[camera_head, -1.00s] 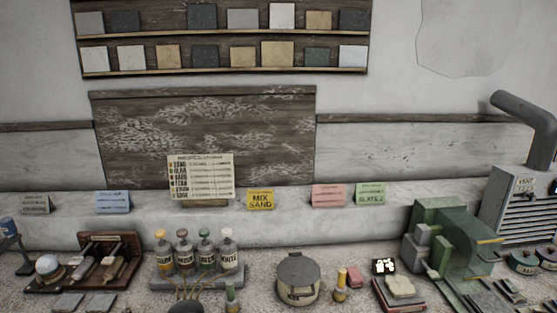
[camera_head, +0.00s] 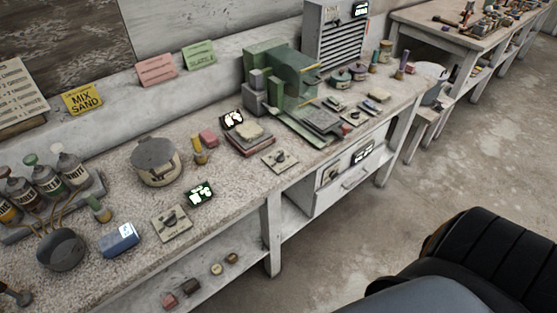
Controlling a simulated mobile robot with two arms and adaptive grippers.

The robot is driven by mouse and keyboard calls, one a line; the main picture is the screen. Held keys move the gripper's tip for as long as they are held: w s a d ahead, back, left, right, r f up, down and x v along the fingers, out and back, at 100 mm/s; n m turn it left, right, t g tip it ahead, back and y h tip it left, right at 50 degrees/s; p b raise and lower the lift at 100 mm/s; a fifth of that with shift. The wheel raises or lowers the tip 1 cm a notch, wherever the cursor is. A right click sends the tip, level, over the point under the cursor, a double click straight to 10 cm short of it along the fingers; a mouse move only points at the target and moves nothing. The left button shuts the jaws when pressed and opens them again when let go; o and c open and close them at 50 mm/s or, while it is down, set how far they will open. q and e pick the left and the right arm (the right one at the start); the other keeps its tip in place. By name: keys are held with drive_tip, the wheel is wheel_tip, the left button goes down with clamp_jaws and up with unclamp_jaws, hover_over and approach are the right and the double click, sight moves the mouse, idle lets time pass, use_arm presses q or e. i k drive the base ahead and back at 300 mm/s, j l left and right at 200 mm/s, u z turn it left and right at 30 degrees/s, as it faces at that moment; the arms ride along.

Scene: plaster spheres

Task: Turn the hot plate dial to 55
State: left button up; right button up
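A square plate with a dark knob (camera_head: 171,222) lies near the front edge of the bench, beside a small lit display (camera_head: 199,193). A second knob plate (camera_head: 280,159) lies farther right, and another lit display (camera_head: 232,120) stands behind it. A third knob (camera_head: 330,174) is on the front of a drawer unit under the bench, with its own display (camera_head: 362,153). The digits and dial marks are too small to read, and I cannot tell which dial belongs to the hot plate. Neither of my grippers is in view.
A lidded pot (camera_head: 155,163), a dark pan (camera_head: 61,250) and a blue-white block (camera_head: 118,239) stand near the knob plates. A green machine (camera_head: 285,83) stands farther right. Open floor (camera_head: 420,190) lies in front of the bench. A second table (camera_head: 470,40) is beyond.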

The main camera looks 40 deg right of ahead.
sight(280, 158)
drive_tip(key=i+l+z, duration=0.1)
drive_tip(key=l, duration=0.25)
drive_tip(key=i+l+z, duration=0.15)
drive_tip(key=l, duration=0.2)
drive_tip(key=i+l+z, duration=0.1)
drive_tip(key=l, duration=0.25)
drive_tip(key=i+l+z, duration=0.1)
drive_tip(key=i+l, duration=0.15)
